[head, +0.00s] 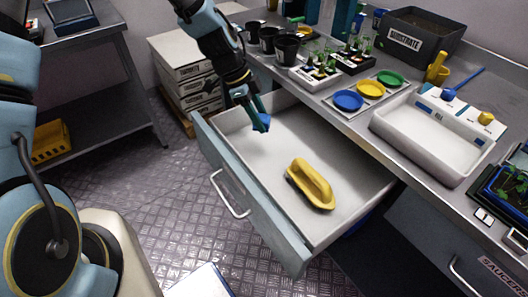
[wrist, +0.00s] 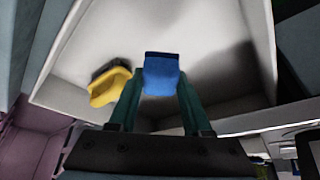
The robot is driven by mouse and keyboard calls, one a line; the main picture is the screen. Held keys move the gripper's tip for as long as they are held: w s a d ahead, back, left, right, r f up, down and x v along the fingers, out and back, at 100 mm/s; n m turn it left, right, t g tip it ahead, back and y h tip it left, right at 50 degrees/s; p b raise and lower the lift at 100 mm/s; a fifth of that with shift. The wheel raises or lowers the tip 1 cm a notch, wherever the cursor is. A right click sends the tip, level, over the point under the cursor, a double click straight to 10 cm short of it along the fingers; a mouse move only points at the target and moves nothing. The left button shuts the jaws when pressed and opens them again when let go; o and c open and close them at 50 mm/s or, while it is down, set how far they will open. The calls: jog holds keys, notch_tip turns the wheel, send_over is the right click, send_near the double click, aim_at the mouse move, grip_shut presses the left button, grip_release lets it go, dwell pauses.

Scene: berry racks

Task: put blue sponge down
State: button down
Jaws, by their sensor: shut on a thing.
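My gripper (head: 260,113) is over the left part of the open drawer (head: 275,147) in the head view. It is shut on the blue sponge (wrist: 161,75), which sits between the two green fingers in the wrist view. A small part of the sponge shows in the head view (head: 265,120). I cannot tell whether the sponge touches the drawer floor. A yellow brush or scoop-like thing with a dark underside (head: 312,184) lies in the drawer, right of and nearer than the gripper; it shows at the left in the wrist view (wrist: 108,88).
The drawer front (head: 243,200) juts into the aisle. The drawer floor between sponge and yellow thing is bare. The worktop above holds a white tray (head: 411,148), blue (head: 348,100), yellow and green saucers, seedling pots and a dark substrate bin (head: 452,30).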

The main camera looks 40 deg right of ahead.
aim_at(266, 150)
notch_tip(266, 150, down, 9)
jog(key=shift+f+p, duration=0.1)
jog(key=shift+p, duration=1.15)
jog(key=shift+f, duration=0.1)
jog(key=shift+c, duration=1.7)
grip_release()
jog(key=b+v, duration=0.3)
jog(key=v, duration=0.9)
jog(key=shift+b, duration=0.3)
